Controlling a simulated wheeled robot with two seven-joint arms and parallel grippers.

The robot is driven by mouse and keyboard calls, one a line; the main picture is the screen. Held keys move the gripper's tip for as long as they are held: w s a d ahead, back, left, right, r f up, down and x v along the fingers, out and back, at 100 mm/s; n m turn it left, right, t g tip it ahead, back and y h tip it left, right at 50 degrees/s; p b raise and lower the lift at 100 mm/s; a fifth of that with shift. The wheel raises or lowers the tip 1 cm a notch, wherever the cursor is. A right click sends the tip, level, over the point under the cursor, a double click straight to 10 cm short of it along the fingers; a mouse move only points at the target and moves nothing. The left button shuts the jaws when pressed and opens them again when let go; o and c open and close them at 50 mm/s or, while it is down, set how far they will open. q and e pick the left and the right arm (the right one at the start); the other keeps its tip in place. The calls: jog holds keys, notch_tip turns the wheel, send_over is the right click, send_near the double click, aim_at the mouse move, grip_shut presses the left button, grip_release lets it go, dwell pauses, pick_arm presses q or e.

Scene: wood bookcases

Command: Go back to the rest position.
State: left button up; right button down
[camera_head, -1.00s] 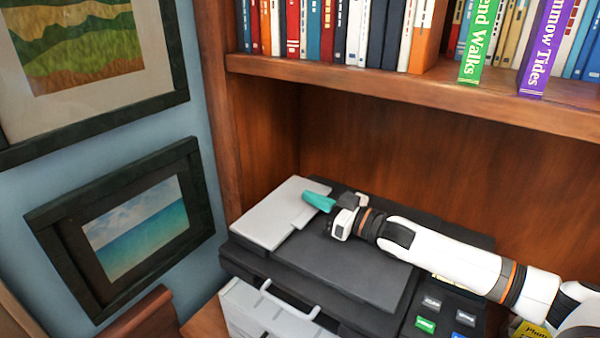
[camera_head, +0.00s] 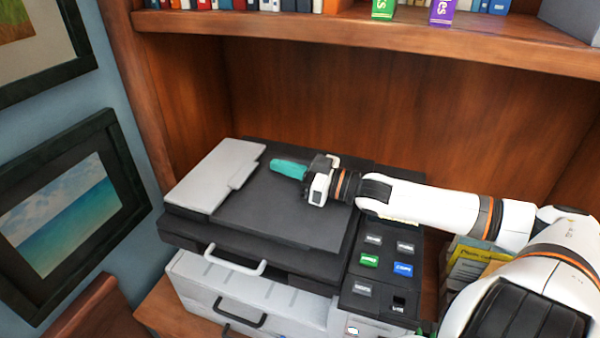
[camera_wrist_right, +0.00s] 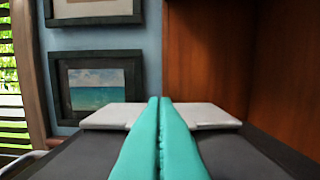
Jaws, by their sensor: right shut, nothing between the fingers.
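My right gripper (camera_head: 290,169) has teal fingers and is above the dark lid of the printer (camera_head: 285,215), pointing left toward the light grey panel on the lid. Its fingers are pressed together with nothing between them. They also show shut in the right wrist view (camera_wrist_right: 159,125), over the dark lid with the grey panel ahead. My right arm comes in from the right side, over the printer's button panel. My left gripper is not in view.
The bookcase shelf (camera_head: 400,45) with books runs above the printer. Framed pictures (camera_head: 65,210) hang on the blue wall at left. Yellow booklets (camera_head: 470,260) stand right of the printer, partly behind my arm. The bookcase back behind the printer is bare.

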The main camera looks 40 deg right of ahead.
jog(key=shift+p+v, duration=0.4)
jog(key=shift+v, duration=1.35)
